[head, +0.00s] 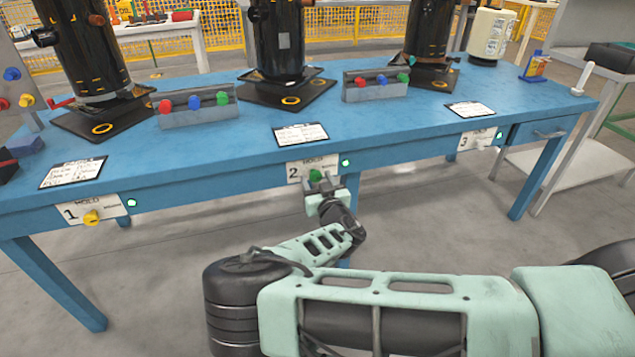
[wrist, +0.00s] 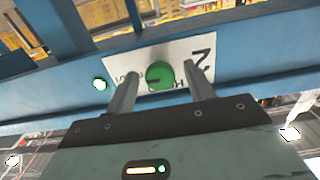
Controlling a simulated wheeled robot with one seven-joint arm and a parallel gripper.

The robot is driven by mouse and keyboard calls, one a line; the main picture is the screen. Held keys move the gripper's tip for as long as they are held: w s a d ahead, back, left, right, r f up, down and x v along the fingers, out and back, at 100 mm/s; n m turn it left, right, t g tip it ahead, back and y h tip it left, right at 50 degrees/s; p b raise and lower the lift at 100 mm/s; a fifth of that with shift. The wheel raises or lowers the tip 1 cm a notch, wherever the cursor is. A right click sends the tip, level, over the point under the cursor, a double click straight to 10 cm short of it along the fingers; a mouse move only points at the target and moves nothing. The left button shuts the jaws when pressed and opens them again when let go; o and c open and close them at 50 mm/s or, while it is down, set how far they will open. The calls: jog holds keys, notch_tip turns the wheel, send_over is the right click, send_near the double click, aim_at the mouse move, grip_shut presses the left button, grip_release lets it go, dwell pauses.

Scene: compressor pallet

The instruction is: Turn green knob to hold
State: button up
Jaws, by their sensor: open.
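The green knob (head: 316,175) sits on the white plate marked 2 and HOLD (head: 298,168) on the front edge of the blue table. In the wrist view the green knob (wrist: 160,74) shows between my two fingers, with the plate (wrist: 201,52) behind it. My gripper (head: 322,188) is open in front of the knob, with one finger on each side of it; the wrist view shows both fingers (wrist: 160,85) apart. I cannot tell whether either finger touches the knob. The word HOLD is partly covered by the knob and fingers in the wrist view.
The blue table (head: 225,150) bears black compressors, knob racks and papers. A yellow knob (head: 91,217) is on plate 1 at left, and a pale knob (head: 480,143) is on plate 3 at right. A small light (head: 345,163) glows beside plate 2. Floor in front is open.

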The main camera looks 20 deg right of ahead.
jog(key=shift+w, duration=0.1)
jog(key=c, duration=0.9)
jog(key=shift+c, duration=0.2)
jog(key=shift+n, duration=0.3)
jog(key=n+b, duration=0.1)
jog(key=n, duration=0.2)
jog(key=shift+n, duration=0.3)
jog(key=n+b, duration=0.1)
jog(key=n, duration=0.3)
jog(key=n+b, duration=0.1)
jog(key=n, duration=0.4)
jog(key=n+b, duration=0.1)
jog(key=n, duration=0.3)
jog(key=shift+d+n, duration=0.1)
jog(key=shift+n, duration=0.2)
